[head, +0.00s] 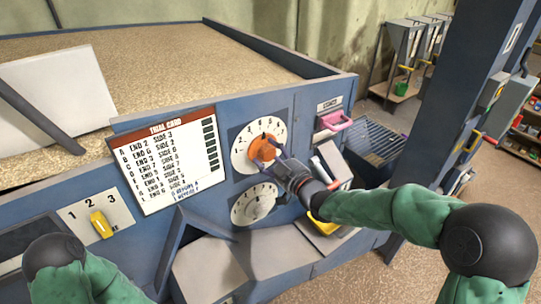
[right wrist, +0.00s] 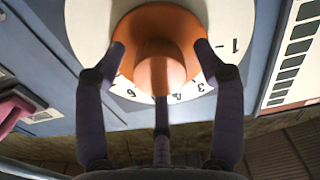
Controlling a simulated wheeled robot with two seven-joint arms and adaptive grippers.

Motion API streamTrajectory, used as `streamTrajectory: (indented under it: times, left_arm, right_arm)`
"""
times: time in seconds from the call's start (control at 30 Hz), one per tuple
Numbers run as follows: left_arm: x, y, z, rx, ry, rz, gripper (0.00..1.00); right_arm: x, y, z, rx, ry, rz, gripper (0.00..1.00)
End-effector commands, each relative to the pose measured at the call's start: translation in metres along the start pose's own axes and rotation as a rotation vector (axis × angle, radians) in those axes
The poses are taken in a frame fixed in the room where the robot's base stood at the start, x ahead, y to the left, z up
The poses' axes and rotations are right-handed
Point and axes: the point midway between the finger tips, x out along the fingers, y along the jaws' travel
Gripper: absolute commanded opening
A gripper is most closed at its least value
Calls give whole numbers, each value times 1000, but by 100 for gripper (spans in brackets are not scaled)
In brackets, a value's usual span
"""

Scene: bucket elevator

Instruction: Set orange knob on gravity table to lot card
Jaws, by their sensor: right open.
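The orange knob (head: 263,149) sits on a white numbered dial (head: 243,148) on the blue front of the gravity table (head: 228,112). My right gripper (head: 268,160) is at the knob. In the right wrist view the knob (right wrist: 158,60) lies between the open fingers of that gripper (right wrist: 160,65), which show on either side of it; I cannot tell whether they touch it. The knob's pointer direction is unclear. The trial card (head: 168,160), with lettered rows of END and SIDE numbers, hangs left of the dial. My left arm shows at the lower left, but its gripper is out of view.
A second dial with a grey knob (head: 254,207) is just below. A pink handle (head: 334,121) is at the right, a yellow switch (head: 101,224) at the lower left. A blue wire basket (head: 372,145) and a blue post (head: 455,90) stand to the right.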

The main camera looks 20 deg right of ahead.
Motion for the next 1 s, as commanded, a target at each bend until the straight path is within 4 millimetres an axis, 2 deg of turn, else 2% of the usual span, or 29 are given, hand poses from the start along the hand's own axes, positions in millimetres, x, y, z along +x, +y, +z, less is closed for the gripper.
streamTrajectory:
  times: [0.1,0.3,0.57,0.8,1.0]
  left_arm:
    - [0,0,0,0,0,0,40]
    - [0,0,0,0,0,0,40]
    - [5,-2,0,0,0,0,40]
    - [27,-10,-1,0,0,0,40]
    - [36,-13,-1,0,0,0,40]
  right_arm:
    - [0,0,0,0,0,0,69]
    - [0,0,0,0,0,0,13]
    - [0,0,1,28,2,0,13]
    - [0,-1,2,217,4,-1,13]
    - [0,0,1,373,3,-1,13]
